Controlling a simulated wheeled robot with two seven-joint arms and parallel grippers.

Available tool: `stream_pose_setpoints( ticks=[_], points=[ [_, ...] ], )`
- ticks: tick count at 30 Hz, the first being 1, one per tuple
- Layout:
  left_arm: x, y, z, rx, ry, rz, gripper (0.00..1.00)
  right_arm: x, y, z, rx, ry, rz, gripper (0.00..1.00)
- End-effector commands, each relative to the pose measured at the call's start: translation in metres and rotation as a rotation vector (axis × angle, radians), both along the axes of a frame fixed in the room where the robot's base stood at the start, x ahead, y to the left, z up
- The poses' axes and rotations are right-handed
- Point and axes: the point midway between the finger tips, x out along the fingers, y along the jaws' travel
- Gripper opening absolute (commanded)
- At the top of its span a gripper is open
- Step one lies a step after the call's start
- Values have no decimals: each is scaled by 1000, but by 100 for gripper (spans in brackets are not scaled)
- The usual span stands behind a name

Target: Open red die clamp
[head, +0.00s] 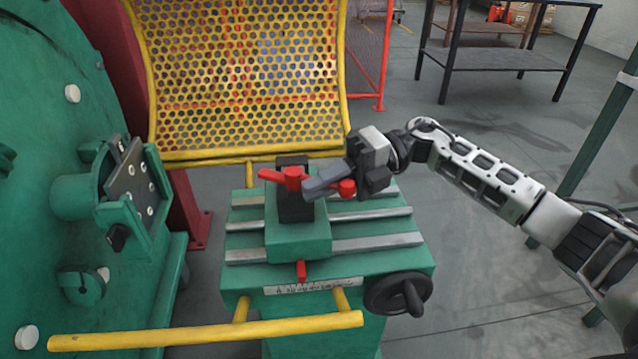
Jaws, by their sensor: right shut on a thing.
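The red die clamp (292,178) is a red lever handle on top of a black post (294,204). The post stands on a green slide block (297,238). One arm of the red handle points left and the other runs right to a red knob. My right gripper (318,187) comes in from the right and is shut on the red handle, between its hub and the red knob (346,188). The fingers hide part of the handle's right arm. My left gripper is not in view.
The green table has metal rails (376,243) and a black handwheel (398,293) at front right. A yellow perforated guard (245,80) stands behind. A yellow bar (205,331) crosses the front left. Green machinery (60,200) fills the left. The floor at right is largely clear.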

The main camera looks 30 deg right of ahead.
Motion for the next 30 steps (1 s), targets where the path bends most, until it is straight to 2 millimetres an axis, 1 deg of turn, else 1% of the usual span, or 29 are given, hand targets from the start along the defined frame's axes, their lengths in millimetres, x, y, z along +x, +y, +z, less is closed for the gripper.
stream_pose_setpoints(
  ticks=[1, 14, 15, 17, 26, 29, 30],
  points=[
    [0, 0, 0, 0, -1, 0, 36, -6, 2, -7, -8, 9, 21, 0],
    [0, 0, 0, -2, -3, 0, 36, -6, 2, -7, -8, 9, 21, 0],
    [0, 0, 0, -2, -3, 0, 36, -6, 2, -7, -8, 9, 21, 16],
    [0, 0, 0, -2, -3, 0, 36, -6, 2, -6, -8, 9, 21, 33],
    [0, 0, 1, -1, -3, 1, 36, -3, 0, -3, -5, 6, 13, 33],
    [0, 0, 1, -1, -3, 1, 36, -2, -7, -2, -5, 5, 11, 33],
    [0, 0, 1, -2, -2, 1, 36, -2, -12, -1, -6, 5, 10, 33]
  ],
)
